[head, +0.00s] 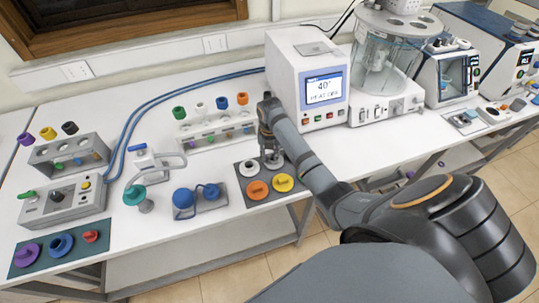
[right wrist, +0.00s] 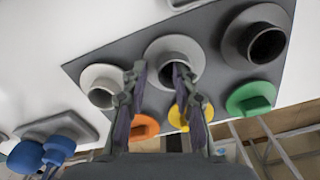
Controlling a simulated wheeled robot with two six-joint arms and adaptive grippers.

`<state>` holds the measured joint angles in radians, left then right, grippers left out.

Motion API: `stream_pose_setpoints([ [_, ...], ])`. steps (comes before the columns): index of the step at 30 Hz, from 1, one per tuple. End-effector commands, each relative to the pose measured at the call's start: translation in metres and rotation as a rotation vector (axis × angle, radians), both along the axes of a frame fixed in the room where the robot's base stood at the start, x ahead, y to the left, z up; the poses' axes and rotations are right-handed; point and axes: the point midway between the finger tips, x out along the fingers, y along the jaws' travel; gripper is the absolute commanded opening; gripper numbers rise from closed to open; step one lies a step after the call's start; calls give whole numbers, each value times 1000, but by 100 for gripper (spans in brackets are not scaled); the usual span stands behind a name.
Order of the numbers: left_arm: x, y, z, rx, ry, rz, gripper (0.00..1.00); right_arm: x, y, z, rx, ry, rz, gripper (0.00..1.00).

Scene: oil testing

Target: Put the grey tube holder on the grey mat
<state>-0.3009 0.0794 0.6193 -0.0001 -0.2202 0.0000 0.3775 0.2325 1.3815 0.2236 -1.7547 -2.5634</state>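The grey mat (head: 273,197) lies on the white bench and also shows in the right wrist view (right wrist: 118,57). A light grey tube holder (right wrist: 175,62) with a round flange and upright hollow tube stands on the mat, between a white holder (right wrist: 101,87) and a darker grey holder (right wrist: 257,38). My right gripper (head: 270,148) points down over the light grey holder. In the right wrist view its two fingers (right wrist: 158,80) are apart, and the right finger overlaps the tube's opening. I cannot tell whether they touch it. My left gripper is out of view.
Orange (head: 257,190), yellow (head: 283,183) and green (right wrist: 251,98) pieces sit along the mat's front. Behind stands a rack (head: 215,133) with coloured caps, and a white heater (head: 308,85) is at the right. A blue-knobbed stand (head: 183,199) is left of the mat.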

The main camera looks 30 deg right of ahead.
Motion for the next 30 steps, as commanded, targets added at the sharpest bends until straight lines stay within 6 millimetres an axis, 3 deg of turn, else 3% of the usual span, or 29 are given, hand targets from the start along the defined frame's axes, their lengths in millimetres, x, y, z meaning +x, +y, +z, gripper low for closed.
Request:
stream_pose_setpoints([
  [5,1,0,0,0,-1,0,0,0,0,3,-1,-1,0,28],
  [8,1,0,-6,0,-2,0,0,1,0,16,-1,-4,1,28],
  [15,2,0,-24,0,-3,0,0,1,-1,75,-2,-8,1,28],
  [16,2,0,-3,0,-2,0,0,0,-1,93,-1,-2,0,28],
  [17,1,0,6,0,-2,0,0,-1,-1,101,-1,1,0,28],
  [21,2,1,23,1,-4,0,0,-1,-1,118,0,1,0,28],
  [30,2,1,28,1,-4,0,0,-1,-1,122,1,1,0,28],
])
